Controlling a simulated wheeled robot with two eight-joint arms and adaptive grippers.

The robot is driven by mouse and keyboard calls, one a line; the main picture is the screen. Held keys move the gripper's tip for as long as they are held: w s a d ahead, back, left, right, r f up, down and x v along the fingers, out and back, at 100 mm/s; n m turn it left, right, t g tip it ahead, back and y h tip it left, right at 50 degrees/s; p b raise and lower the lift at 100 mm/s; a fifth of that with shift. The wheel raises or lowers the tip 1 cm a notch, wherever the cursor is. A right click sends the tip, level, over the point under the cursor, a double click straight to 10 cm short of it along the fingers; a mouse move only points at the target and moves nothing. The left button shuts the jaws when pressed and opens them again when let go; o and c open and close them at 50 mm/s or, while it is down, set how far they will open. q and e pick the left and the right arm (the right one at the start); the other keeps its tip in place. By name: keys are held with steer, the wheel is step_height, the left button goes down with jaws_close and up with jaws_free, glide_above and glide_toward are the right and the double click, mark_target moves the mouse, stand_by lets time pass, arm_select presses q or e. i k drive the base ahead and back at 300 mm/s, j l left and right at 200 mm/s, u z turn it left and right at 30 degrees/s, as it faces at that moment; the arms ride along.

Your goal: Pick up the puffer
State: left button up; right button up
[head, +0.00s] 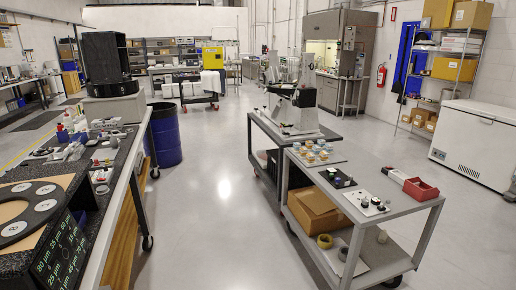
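I cannot tell for certain which object is the puffer. Small dark and grey items (376,201) sit on a white mat (355,199) on the near grey cart, too small to make out. Neither of my grippers is in view.
The near grey cart (408,193) also carries a red bin (421,189), a black tray (337,178) and several small jars. A blue drum (165,135) stands beside the left bench (138,150). The floor (225,215) between bench and carts is clear.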

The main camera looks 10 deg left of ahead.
mark_target(114, 143)
steer(key=i+u, duration=0.25)
steer(key=i, duration=0.3)
steer(key=i+u, duration=0.25)
steer(key=i, duration=0.25)
steer(key=i+l+u, duration=0.25)
steer(key=i, duration=0.3)
steer(key=i+l+u, duration=0.25)
steer(key=i, duration=0.25)
steer(key=i+j, duration=0.05)
steer(key=j, duration=0.05)
